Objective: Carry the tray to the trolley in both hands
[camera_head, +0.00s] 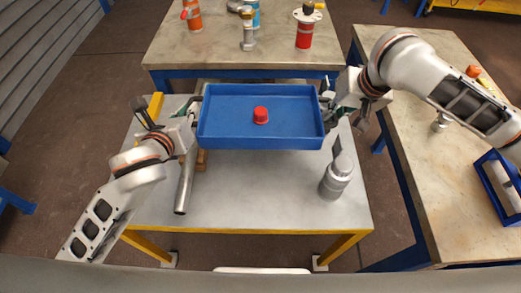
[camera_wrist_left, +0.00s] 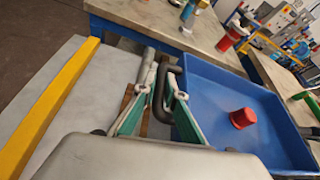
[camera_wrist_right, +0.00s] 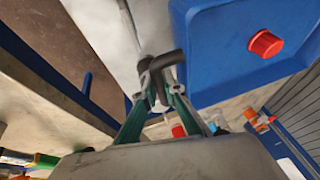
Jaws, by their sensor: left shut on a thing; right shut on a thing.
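The blue tray (camera_head: 225,133) is over the far part of the grey trolley top (camera_head: 255,200) with its yellow frame, and looks level. I cannot tell whether its underside touches the top. A red cap-like piece (camera_head: 261,115) stands inside the tray near its middle. My left gripper (camera_head: 194,112) is shut on the dark handle at the tray's left end; the handle (camera_wrist_left: 160,98) shows between its fingers in the left wrist view. My right gripper (camera_head: 331,103) is shut on the handle at the right end, seen in the right wrist view (camera_wrist_right: 163,66).
A grey pipe (camera_head: 184,185) and a brown block (camera_head: 202,160) lie on the trolley's left side; a grey cylinder (camera_head: 336,178) stands at its right. A bench (camera_head: 215,52) with several vessels is behind, another bench (camera_head: 420,170) at right. The trolley's near middle is clear.

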